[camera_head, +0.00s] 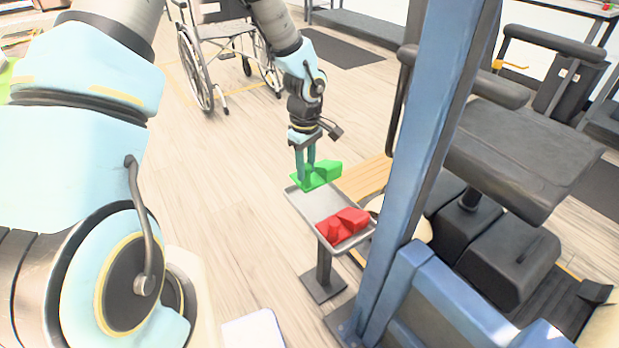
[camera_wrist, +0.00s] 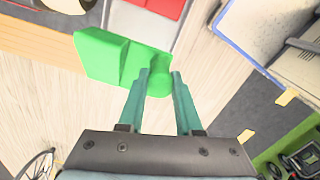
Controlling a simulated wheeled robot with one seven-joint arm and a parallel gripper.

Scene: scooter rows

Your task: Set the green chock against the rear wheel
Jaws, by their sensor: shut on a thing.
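My gripper (camera_head: 306,168) points down at the far end of a grey tray (camera_head: 303,203) on a stand. It is shut on the green chock (camera_head: 328,173), a wedge-shaped block. In the wrist view, the fingers (camera_wrist: 160,75) close on a narrow part of the green chock (camera_wrist: 103,56), whose wedge extends to the left. There the chock appears over the floor just beside the tray, apparently raised. A scooter (camera_head: 505,215) stands at right. Its rear wheel cannot be made out clearly; a blue post hides part of that area.
A red chock (camera_head: 343,226) lies in the tray. A tall blue post (camera_head: 425,130) stands right of the tray. A wooden board (camera_head: 362,180) lies behind it. A wheelchair (camera_head: 222,45) stands at the back. The floor left of the tray is clear.

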